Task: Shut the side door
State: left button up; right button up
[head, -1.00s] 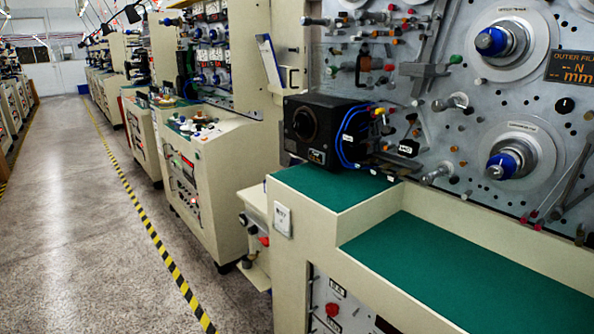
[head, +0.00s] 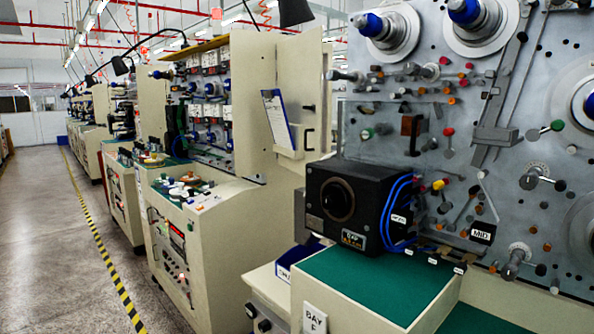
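A tall beige panel (head: 304,75) with a small black handle (head: 309,138) stands upright at the left edge of the near machine's grey face; it looks like the side door. It appears to stick out from the machine, but its hinge and exact angle cannot be told. A holder with a blue-edged paper (head: 278,118) is on the beige surface just left of the handle. Neither of my grippers is in view.
The black box (head: 345,204) with a knob and blue cables sits on the green-topped ledge (head: 375,285). Spindles and rods stick out of the grey face (head: 450,150). A neighbouring beige machine (head: 215,240) stands left. The aisle floor (head: 45,250) beyond the yellow-black stripe is clear.

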aim_at(299, 58)
jog(key=i+j, duration=0.35)
jog(key=i, duration=0.2)
jog(key=i+j, duration=0.3)
jog(key=i+j+z, duration=0.15)
jog(key=i+j, duration=0.4)
jog(key=j, duration=0.15)
jog(key=i+j+z, duration=0.15)
jog(key=i+j, duration=0.4)
jog(key=j, duration=0.2)
jog(key=i+j+z, duration=0.15)
jog(key=j, duration=0.25)
jog(key=i+j, duration=0.3)
jog(key=j, duration=0.15)
jog(key=i+l+z, duration=0.05)
